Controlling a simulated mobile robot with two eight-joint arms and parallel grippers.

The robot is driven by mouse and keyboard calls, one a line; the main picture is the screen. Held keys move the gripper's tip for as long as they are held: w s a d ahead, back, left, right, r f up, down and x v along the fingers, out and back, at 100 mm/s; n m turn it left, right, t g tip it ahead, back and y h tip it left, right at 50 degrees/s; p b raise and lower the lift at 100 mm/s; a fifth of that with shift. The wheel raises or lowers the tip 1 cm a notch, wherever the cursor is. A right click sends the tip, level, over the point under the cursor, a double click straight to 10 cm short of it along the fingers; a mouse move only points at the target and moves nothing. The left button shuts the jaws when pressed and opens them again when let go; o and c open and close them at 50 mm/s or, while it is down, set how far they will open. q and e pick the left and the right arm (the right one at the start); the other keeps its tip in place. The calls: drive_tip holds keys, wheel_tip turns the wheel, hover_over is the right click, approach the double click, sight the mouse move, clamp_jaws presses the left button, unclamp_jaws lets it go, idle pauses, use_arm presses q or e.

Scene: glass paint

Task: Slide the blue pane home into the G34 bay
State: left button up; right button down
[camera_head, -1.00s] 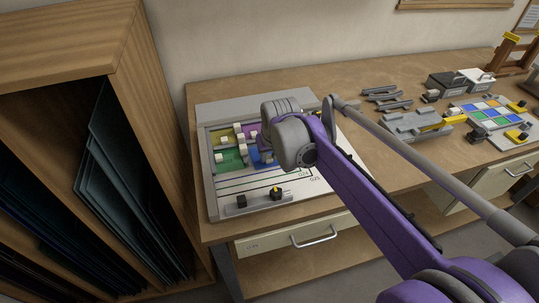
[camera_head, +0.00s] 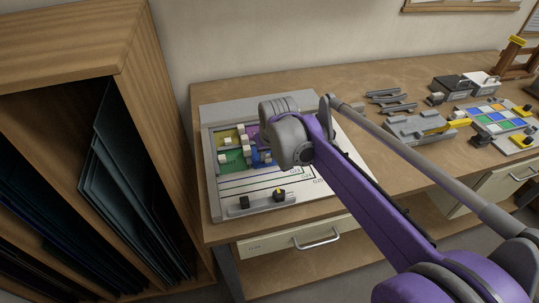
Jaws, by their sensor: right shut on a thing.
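The assembly board (camera_head: 222,198) lies on the left end of the workbench. On its left part are a green pane (camera_head: 230,161), a yellow-olive pane (camera_head: 228,137), a purple pane (camera_head: 252,130) and the blue pane (camera_head: 258,156), with pale blocks on and between them. The blue pane is partly hidden by my right arm's wrist. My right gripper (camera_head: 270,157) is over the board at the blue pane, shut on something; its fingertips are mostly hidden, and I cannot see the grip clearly. Printed bay labels show near the board's front right; I cannot clearly read G34. My left gripper is out of view.
A bar with dark knobs (camera_head: 257,202) lies along the board's front. A wooden rack (camera_head: 150,75) with dark sheets stands at left. Grey fixtures (camera_head: 418,127), a coloured tile panel (camera_head: 494,117) and small boxes (camera_head: 450,84) occupy the bench's right side.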

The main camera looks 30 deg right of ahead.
drive_tip(key=shift+w+a, duration=0.25)
drive_tip(key=shift+w, duration=0.15)
drive_tip(key=shift+a, duration=0.1)
idle(0.9)
drive_tip(key=c, duration=0.6)
unclamp_jaws()
drive_tip(key=shift+w, duration=0.15)
drive_tip(key=shift+r+p, duration=0.15)
drive_tip(key=shift+p, duration=0.15)
drive_tip(key=shift+r+p, duration=0.6)
drive_tip(key=shift+r, duration=0.15)
drive_tip(key=shift+r+p, duration=1.85)
drive_tip(key=shift+r, duration=0.8)
drive_tip(key=shift+f, duration=0.1)
